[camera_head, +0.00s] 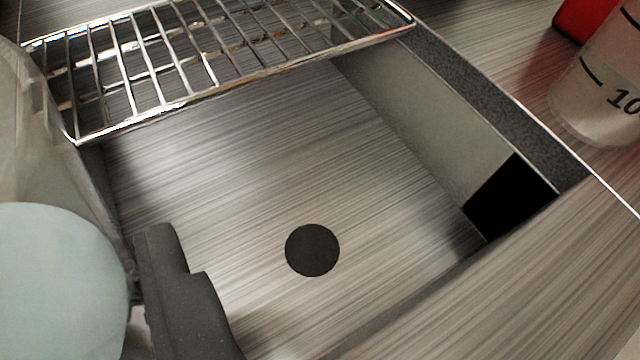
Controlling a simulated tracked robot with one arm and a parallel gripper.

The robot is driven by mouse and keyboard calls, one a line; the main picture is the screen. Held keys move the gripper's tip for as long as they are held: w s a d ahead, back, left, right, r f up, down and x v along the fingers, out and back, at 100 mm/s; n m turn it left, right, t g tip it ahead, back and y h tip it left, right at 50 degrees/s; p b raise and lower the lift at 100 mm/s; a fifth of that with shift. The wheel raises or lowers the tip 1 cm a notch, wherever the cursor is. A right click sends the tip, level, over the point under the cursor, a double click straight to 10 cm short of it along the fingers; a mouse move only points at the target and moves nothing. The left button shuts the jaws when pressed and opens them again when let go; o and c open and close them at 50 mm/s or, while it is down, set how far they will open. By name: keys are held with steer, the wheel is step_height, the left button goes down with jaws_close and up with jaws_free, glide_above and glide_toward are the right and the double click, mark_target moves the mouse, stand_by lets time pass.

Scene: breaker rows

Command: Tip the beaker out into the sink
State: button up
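The sink (220,170) fills the middle of the view, with a round dark drain (312,250) in its floor. A translucent beaker (45,140) is close to the camera at the left edge, partly cut off. A pale blue-green disc, seemingly its contents, shows at lower left. One dark finger of my gripper (180,295) is against the beaker's right side; the other finger is hidden. My gripper appears shut on this beaker, at the sink's left side. Its exact tilt and height are unclear.
A wire rack (215,52) spans the far end of the sink. On the counter right of the sink stands a clear marked vessel (605,95), cut off by the edge, beside a red object (585,18). A black patch (510,197) is on the sink's right wall.

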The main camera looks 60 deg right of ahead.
mark_target(130, 284)
steer(key=shift+s+d+r+m+y+p, duration=0.15)
steer(key=shift+d+r+m+y+p, duration=0.25)
steer(key=shift+p, duration=1.1)
steer(key=shift+s+d+r+m+y+p, duration=0.15)
steer(key=shift+d+m+y+p, duration=0.35)
steer(key=shift+p, duration=0.95)
steer(key=shift+s+d+f+m+p, duration=0.1)
steer(key=shift+d+f+m+p, duration=0.3)
steer(key=shift+p, duration=0.75)
steer(key=shift+d+y, duration=0.15)
steer(key=shift+y, duration=0.15)
steer(key=shift+d+f+m+t+p, duration=0.1)
steer(key=shift+f+m+t+p, duration=0.1)
steer(key=shift+m+t+p, duration=0.35)
steer(key=shift+s+d+f+m+t+y+p, duration=0.15)
steer(key=shift+f+m+y+p, duration=0.35)
steer(key=shift+p, duration=1)
steer(key=shift+w+d+f+m+t+y+p, duration=0.1)
steer(key=shift+f+m+y+p, duration=0.1)
steer(key=shift+m+y+p, duration=0.95)
steer(key=shift+s+d+r+t+p, duration=0.1)
steer(key=shift+r+t+p, duration=0.3)
steer(key=shift+p, duration=1.35)
steer(key=shift+s+d+m+y+p, duration=0.1)
steer(key=shift+d+m+y+p, duration=0.3)
steer(key=shift+p, duration=2.2)
